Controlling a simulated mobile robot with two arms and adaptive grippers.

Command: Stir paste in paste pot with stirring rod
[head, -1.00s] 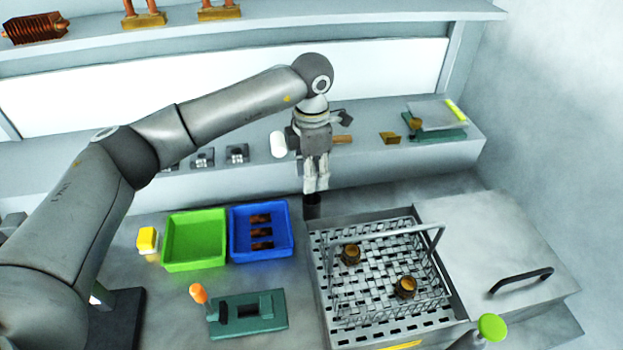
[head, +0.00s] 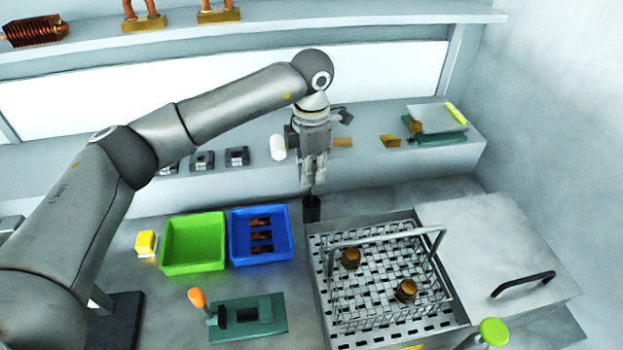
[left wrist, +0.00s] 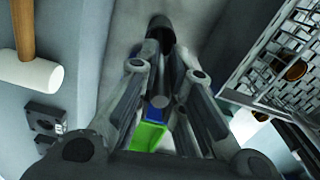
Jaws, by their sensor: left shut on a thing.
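The dark paste pot (head: 312,210) stands on the bench just left of the mesh basket's metal frame. Its dark end also shows at the top of the left wrist view (left wrist: 161,27). My left gripper (head: 314,183) is above the pot, pointing down and shut on the dark stirring rod (head: 309,191). A short piece of the rod shows between the fingertips and the pot. In the left wrist view the rod (left wrist: 164,100) lies between the fingers. The rod's lower end and the paste are hidden. My right gripper is not in view.
Right of the pot is a wire basket (head: 438,262) holding two brown pieces, beside a metal lid (head: 490,235). Left are blue (head: 284,256) and green (head: 194,268) bins. A white-headed mallet (head: 278,147) lies on the ledge behind the gripper.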

